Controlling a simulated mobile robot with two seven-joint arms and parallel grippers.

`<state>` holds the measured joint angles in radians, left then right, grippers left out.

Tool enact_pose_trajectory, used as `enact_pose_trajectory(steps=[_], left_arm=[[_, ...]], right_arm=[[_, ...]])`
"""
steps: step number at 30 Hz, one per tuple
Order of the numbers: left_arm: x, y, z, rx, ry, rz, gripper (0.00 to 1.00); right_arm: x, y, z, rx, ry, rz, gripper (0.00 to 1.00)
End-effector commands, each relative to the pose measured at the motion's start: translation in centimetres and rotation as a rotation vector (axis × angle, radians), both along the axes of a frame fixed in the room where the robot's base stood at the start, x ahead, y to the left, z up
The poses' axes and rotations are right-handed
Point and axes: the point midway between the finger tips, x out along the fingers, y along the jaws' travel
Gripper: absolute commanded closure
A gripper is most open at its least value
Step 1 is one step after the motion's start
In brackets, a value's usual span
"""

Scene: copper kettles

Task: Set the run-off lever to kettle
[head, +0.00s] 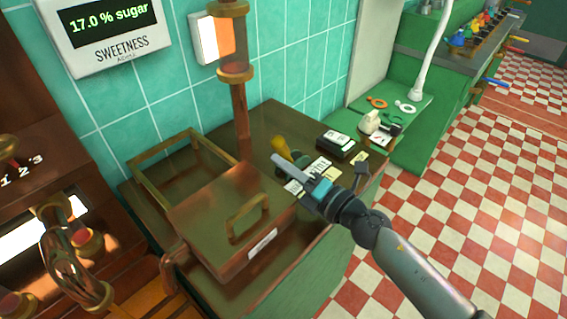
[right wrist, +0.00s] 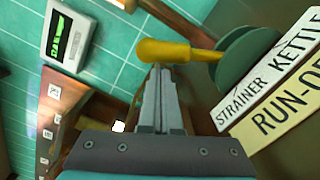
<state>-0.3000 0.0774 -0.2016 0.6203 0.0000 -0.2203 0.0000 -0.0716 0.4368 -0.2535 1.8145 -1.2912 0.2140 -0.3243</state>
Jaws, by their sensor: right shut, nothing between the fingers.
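The run-off lever (head: 280,147) has a yellow handle on a dark green round hub, on top of the copper-brown cabinet. In the right wrist view its handle (right wrist: 180,50) points left from the hub (right wrist: 245,55), away from the KETTLE word. A white label (right wrist: 270,75) reads STRAINER and KETTLE, and a yellowish label (right wrist: 290,110) begins RUN-O. My right gripper (head: 275,157) is shut and empty. Its fingertips (right wrist: 157,69) are right by the handle's rounded end; whether they touch it I cannot tell. My left gripper is not in view.
A copper box (head: 225,215) with a handle stands left of the lever, and a copper pipe (head: 240,115) rises behind. A dark box (head: 336,143) with white cards lies to the right. The sweetness display (head: 112,30) reads 17.0 % sugar. Checkered floor (head: 450,190) is open at right.

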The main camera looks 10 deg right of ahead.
Motion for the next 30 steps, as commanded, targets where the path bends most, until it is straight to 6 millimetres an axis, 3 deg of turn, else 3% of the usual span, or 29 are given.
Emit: enact_pose_trajectory(steps=[20,30], left_arm=[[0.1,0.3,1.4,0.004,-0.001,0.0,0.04],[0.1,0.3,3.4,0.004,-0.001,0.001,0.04]], right_arm=[[0.5,-0.8,0.9,0.086,0.055,-0.001,1.0],[1.3,-2.0,2.0,0.209,0.138,-0.003,1.0]])
